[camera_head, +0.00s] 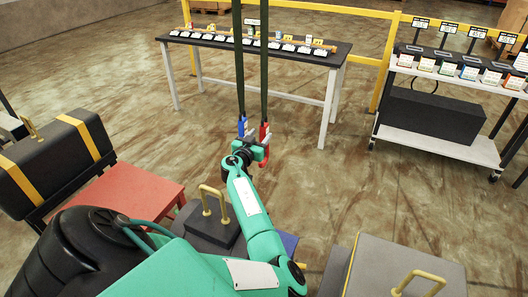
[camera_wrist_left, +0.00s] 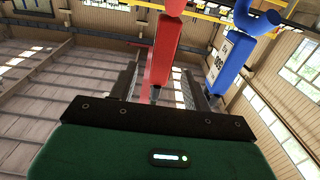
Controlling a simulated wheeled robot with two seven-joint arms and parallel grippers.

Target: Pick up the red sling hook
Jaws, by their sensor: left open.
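The red sling hook (camera_head: 265,133) hangs on a dark strap in the middle of the head view. The blue sling hook (camera_head: 242,126) hangs on another strap just left of it. My left gripper (camera_head: 257,146) is open at the height of the hooks. In the left wrist view, the red hook (camera_wrist_left: 165,48) stands between the two fingers of the gripper (camera_wrist_left: 160,82). The blue hook (camera_wrist_left: 228,65) is to the right, beside the right finger. Whether the fingers touch the red hook cannot be told. My right gripper is not in view.
A long table (camera_head: 260,42) and a white cart (camera_head: 440,143) stand behind.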

